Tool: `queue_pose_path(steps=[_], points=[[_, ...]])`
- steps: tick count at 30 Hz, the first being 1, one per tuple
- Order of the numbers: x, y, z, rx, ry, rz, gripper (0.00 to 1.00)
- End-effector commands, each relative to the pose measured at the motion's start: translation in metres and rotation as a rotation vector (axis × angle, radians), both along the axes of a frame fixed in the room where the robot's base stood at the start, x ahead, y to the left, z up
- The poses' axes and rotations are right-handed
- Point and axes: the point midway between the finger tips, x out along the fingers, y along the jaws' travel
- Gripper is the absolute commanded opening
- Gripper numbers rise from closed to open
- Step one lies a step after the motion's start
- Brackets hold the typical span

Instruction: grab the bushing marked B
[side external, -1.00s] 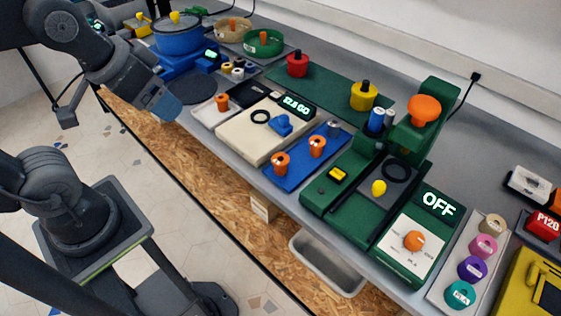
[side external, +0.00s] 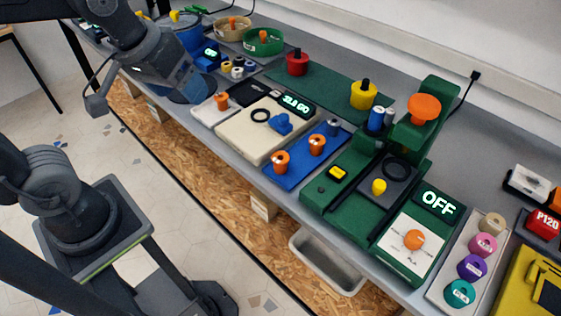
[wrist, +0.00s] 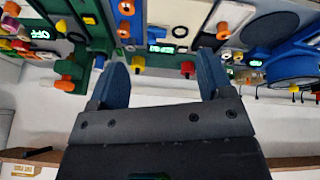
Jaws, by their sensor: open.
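Two orange bushings with pale marked tops stand on a blue tray (side external: 293,181), one nearer (side external: 281,161) and one farther (side external: 316,145). They also show in the wrist view, one at the top edge (wrist: 126,8) and one below it (wrist: 123,30). A third orange piece (side external: 222,101) stands on a white tray left of the cream scale; it shows in the wrist view too (wrist: 222,30). The letters are too small to read, so I cannot tell which is B. My gripper (side external: 190,88) is open and empty, above the bench left of the white tray; its blue fingers (wrist: 163,75) show apart.
The cream scale (side external: 245,142) with a black ring stands between the white and blue trays. A dark grey piece (side external: 333,128) stands at the blue tray's back. The green press (side external: 345,205) is to the right. A blue pot (side external: 183,38) stands behind my gripper.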

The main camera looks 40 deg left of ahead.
Motion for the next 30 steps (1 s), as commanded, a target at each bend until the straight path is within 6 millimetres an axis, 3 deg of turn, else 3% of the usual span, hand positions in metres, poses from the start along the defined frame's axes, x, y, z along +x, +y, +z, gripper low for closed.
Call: queue_pose_path(steps=[7, 15, 21, 26, 30], points=[[0.073, -0.029, -0.021, -0.171, 0.188, 0.504, 0.73], [0.135, -0.066, -0.074, -0.234, 0.324, 1.033, 0.73], [0.152, -0.080, -0.098, -0.237, 0.351, 1.228, 0.73], [0.153, -0.081, -0.115, -0.234, 0.356, 1.260, 0.73], [0.153, -0.081, -0.143, -0.233, 0.358, 1.259, 0.73]])
